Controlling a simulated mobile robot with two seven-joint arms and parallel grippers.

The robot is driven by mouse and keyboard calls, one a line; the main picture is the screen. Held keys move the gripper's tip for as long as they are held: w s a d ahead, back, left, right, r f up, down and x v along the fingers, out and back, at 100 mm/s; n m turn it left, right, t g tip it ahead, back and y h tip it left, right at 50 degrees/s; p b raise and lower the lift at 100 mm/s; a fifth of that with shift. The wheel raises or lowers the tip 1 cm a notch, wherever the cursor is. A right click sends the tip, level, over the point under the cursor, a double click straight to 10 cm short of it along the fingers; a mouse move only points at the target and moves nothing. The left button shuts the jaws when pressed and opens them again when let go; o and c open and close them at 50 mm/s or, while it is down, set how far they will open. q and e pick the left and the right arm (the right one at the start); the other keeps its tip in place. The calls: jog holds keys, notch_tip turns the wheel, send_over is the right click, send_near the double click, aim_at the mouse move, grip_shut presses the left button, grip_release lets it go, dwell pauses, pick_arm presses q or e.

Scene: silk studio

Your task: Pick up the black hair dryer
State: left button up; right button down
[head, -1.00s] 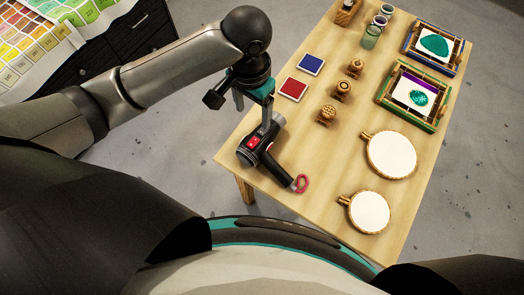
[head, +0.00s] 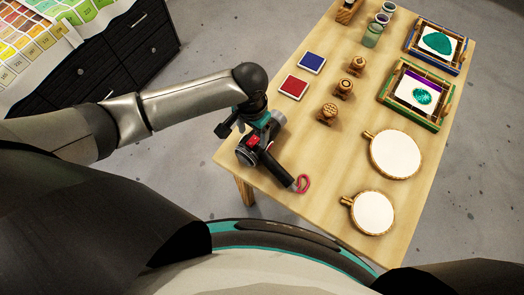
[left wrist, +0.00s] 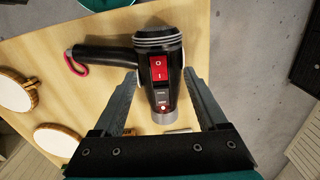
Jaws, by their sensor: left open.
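The black hair dryer (head: 270,162) lies on the near left part of the wooden table, its handle toward the lower right with a pink loop (head: 302,184) at the end. In the left wrist view the hair dryer (left wrist: 158,65) shows a red switch and a silver nozzle. My left gripper (head: 260,132) is over the hair dryer in the head view. In the left wrist view its open fingers (left wrist: 163,88) stand on either side of the barrel, with gaps visible. Whether they touch it is not clear. My right gripper is not in view.
Red (head: 293,87) and blue (head: 312,63) pads and several wooden stamps lie beyond the dryer. Two round white hoops (head: 396,154) (head: 372,213) lie to its right. Framed screens (head: 415,95) are at the far right. The table's left edge (head: 225,143) is close to the dryer.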

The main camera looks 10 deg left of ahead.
pick_arm(q)
jog(key=shift+f, duration=0.8)
jog(key=shift+c, duration=0.2)
grip_shut()
jog(key=shift+r, duration=0.1)
dwell(0.5)
